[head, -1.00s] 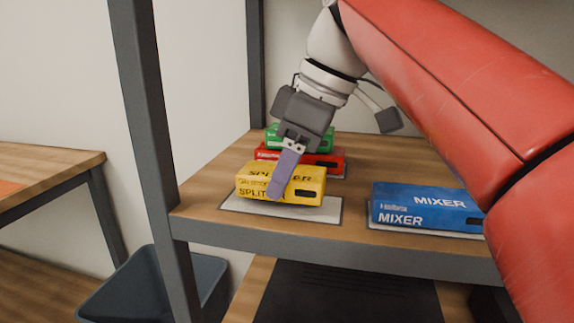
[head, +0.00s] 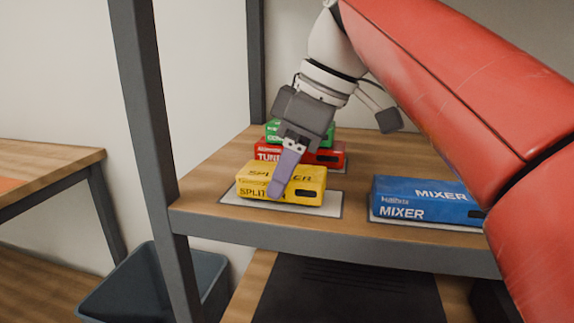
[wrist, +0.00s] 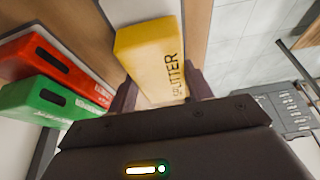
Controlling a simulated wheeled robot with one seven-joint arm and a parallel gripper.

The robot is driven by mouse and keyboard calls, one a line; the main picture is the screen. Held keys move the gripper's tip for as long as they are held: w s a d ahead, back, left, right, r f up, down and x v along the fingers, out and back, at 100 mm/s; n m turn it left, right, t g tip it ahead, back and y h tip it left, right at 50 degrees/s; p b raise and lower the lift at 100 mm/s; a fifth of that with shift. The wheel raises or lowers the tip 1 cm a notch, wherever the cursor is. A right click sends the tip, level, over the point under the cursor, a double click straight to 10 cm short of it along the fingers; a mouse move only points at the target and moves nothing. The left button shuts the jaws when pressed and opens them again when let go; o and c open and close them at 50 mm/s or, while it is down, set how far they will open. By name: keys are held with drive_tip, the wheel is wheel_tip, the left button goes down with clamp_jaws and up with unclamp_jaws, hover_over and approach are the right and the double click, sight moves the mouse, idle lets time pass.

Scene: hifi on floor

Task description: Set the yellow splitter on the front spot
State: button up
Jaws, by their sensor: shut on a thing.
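The yellow splitter (head: 255,184) is a small box at the front left of the shelf. It is level over a pale marked spot (head: 330,203) whose rim shows around it. It looks down on the spot, but I cannot tell if the whole underside touches. My gripper (head: 285,178) is shut on the splitter, with one purple finger across its front face. In the wrist view the splitter (wrist: 150,58) sits between the two fingers.
A red tuner box (head: 330,157) and a green box (head: 272,132) stand close behind the splitter. A blue mixer box (head: 425,200) lies on another pale spot to the right. Shelf board between is bare. A grey upright (head: 150,120) stands at left, a bin (head: 205,285) below.

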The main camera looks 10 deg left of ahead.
drive_tip(key=shift+f, duration=0.15)
drive_tip(key=o, duration=1.2)
drive_tip(key=p+v, duration=0.2)
drive_tip(key=v, duration=0.6)
drive_tip(key=shift+p, duration=0.3)
drive_tip(key=shift+f, duration=0.1)
